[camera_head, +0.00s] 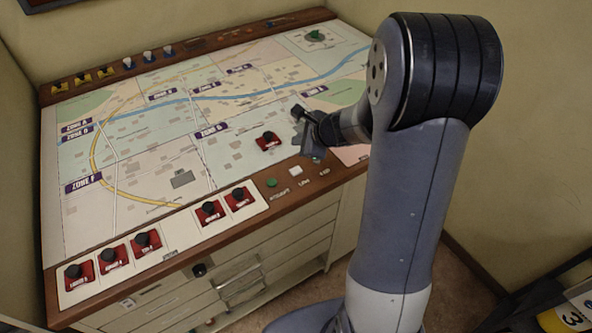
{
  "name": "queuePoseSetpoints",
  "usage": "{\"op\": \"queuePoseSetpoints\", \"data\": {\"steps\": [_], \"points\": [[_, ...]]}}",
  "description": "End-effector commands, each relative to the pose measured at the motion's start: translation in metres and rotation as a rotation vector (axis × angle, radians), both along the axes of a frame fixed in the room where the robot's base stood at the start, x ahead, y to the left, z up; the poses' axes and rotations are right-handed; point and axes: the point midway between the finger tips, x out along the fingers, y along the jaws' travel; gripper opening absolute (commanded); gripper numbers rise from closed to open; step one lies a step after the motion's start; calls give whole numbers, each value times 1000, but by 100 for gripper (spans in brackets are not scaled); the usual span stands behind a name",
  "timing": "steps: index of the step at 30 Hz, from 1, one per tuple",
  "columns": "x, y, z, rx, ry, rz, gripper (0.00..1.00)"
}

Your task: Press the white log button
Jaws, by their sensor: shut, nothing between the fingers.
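The white log button (296,170) sits on the brown wooden front edge of the console, between a green button (271,183) and a partly hidden bluish button (317,158). Its top is uncovered. My gripper (309,151) is shut and empty, reaching in from the right and pointing down. In the picture its tips are just above and right of the white button, near the bluish one. I see a gap between the gripper and the white button; the exact height of the tips is hard to tell.
The console's map surface (150,140) carries zone labels. A red block with a black knob (268,141) stands left of my gripper. Several more red blocks line a pale front strip (177,244). Small switches (148,56) and yellow-black pieces (81,76) sit along the back ledge.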

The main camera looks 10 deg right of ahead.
Motion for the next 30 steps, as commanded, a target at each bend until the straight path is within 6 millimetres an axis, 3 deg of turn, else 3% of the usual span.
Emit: {"op": "queuePoseSetpoints", "data": {"steps": [8,22,30], "points": [[0,0,-9,-1,0,0,0],[0,0,-71,-2,0,0,0],[0,0,-89,-3,0,0,0]]}}
